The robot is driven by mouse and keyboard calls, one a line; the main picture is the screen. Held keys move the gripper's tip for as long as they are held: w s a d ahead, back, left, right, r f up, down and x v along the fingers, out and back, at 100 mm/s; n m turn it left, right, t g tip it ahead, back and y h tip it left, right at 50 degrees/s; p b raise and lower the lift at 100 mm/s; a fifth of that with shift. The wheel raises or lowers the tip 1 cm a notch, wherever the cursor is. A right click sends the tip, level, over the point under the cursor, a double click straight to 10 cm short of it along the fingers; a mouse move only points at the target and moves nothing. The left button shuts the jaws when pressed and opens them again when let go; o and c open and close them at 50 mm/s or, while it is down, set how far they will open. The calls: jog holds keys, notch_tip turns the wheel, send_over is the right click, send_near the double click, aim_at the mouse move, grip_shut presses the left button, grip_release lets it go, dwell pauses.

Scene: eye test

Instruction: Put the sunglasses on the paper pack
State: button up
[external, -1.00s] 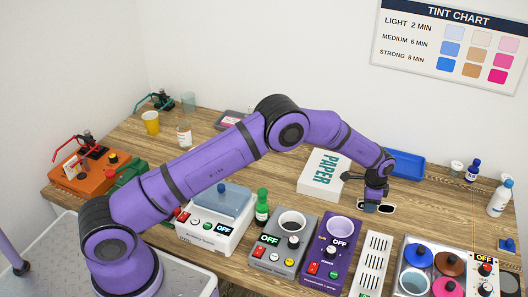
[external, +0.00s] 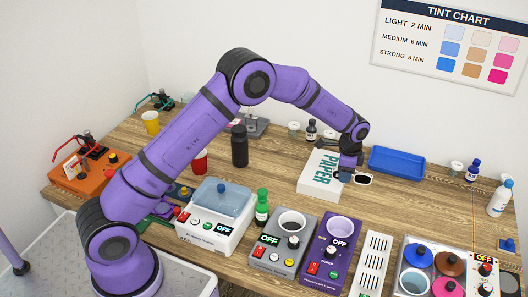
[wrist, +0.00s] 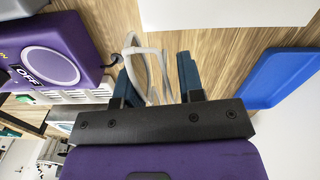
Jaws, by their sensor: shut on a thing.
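The sunglasses (external: 364,179), with a pale frame and dark lenses, are held up in my gripper (external: 345,176). In the wrist view the light frame of the sunglasses (wrist: 152,62) shows between the two blue fingers of my gripper (wrist: 157,80), which is shut on it. The white paper pack (external: 318,181), with green PAPER lettering, lies flat on the table. In the external view the gripper and sunglasses overlap its right edge. In the wrist view the paper pack (wrist: 225,14) is at the top, with bare wood behind the sunglasses. The exact height above the table is unclear.
A blue tray (external: 397,160) lies right of the pack. Small bottles (external: 311,131) stand behind it, and a black bottle (external: 239,147) stands to its left.

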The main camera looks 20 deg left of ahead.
jog(key=s+a+m, duration=0.1)
jog(key=s+a, duration=0.2)
jog(key=a, duration=0.5)
jog(key=s+a, duration=0.3)
jog(key=a, duration=0.5)
send_over(321, 167)
jog(key=shift+s+a+f, duration=0.1)
jog(key=shift+s+f, duration=0.1)
jog(key=shift+f, duration=0.45)
jog(key=shift+w+f, duration=0.15)
jog(key=shift+f, duration=1.6)
jog(key=shift+f, duration=0.1)
jog(key=o, duration=0.9)
